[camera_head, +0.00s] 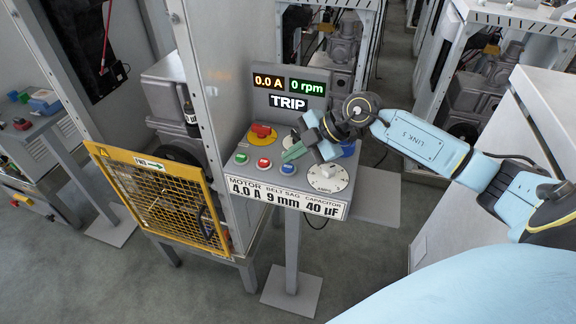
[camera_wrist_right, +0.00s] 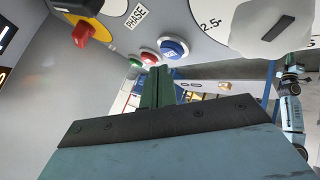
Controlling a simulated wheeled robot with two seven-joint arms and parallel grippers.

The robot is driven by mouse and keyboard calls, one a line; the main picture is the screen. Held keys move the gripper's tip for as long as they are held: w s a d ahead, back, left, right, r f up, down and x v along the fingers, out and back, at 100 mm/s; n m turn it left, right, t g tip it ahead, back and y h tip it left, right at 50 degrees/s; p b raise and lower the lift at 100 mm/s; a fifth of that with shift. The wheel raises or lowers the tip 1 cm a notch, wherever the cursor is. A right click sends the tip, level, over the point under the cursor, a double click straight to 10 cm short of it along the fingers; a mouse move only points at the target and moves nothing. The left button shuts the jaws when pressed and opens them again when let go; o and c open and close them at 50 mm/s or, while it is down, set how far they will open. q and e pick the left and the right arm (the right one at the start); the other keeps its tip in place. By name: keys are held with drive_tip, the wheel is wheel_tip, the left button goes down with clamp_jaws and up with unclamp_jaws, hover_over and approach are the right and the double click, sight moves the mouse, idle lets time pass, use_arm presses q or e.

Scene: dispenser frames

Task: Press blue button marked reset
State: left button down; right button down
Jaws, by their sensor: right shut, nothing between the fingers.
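The blue button (camera_head: 288,170) is at the right end of a row on the sloped grey control panel (camera_head: 268,190). It also shows in the right wrist view (camera_wrist_right: 174,47), with a small white marking too small to read. Right gripper (camera_head: 289,155) is shut and empty, its green fingers just above the panel near the blue button. In the wrist view, the right gripper's fingertips (camera_wrist_right: 157,70) point toward the button row, slightly left of and below the blue button. I cannot tell a touch. My left gripper is not in view.
A green button (camera_head: 241,158), a red button (camera_head: 263,163) and a red knob on yellow (camera_head: 262,131) sit left of the blue button. A white dial (camera_head: 327,178) is to its right. The display (camera_head: 289,102) reads TRIP. A yellow mesh guard (camera_head: 160,195) stands left.

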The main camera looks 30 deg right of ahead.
sight(293, 167)
drive_tip(key=shift+f, duration=0.15)
idle(0.5)
drive_tip(key=shift+f, duration=0.25)
drive_tip(key=shift+f, duration=0.5)
idle(0.6)
idle(0.3)
drive_tip(key=shift+r+p, duration=0.9)
drive_tip(key=shift+p, duration=0.3)
wheel_tip(293, 167, up, 5)
drive_tip(key=p, duration=0.5)
drive_tip(key=shift+r+p, duration=0.1)
drive_tip(key=shift+p, duration=0.25)
